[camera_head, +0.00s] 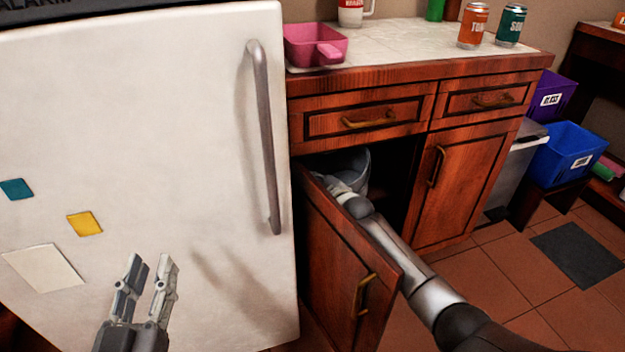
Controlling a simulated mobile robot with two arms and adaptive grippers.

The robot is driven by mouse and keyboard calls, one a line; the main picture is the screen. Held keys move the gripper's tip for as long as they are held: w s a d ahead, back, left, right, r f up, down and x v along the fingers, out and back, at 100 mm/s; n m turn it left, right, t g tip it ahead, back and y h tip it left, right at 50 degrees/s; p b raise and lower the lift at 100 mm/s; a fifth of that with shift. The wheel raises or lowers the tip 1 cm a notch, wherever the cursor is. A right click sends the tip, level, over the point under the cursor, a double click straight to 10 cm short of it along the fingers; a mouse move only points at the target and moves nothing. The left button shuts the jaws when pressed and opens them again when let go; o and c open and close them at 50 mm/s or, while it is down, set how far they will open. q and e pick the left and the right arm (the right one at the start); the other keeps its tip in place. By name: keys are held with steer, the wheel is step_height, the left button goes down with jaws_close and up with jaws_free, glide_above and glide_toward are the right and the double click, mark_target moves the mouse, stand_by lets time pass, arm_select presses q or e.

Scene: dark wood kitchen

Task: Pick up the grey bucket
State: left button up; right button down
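The grey bucket (356,166) sits inside the dark lower cabinet, behind the open left door (345,262). Only its upper right part shows; the door and my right arm hide the rest. My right arm reaches over the door into the cabinet, and its gripper (338,184) is at the bucket's front. The fingers are too small and covered to tell whether they are open or shut. My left gripper (150,277) is in front of the white fridge, fingers pointing up with a gap between them, holding nothing.
The white fridge (150,130) with a long handle stands at the left. The counter (410,42) holds a pink container (313,42), an orange can (473,26) and a green can (510,25). A blue bin (568,150) stands at the right. Tiled floor is free at lower right.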

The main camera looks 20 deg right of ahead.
steer(key=shift+s+a, duration=0.1)
steer(key=shift+s, duration=0.15)
steer(key=c, duration=1.4)
jaws_free()
steer(key=shift+s, duration=0.1)
steer(key=shift+v, duration=3.7)
steer(key=shift+o, duration=0.2)
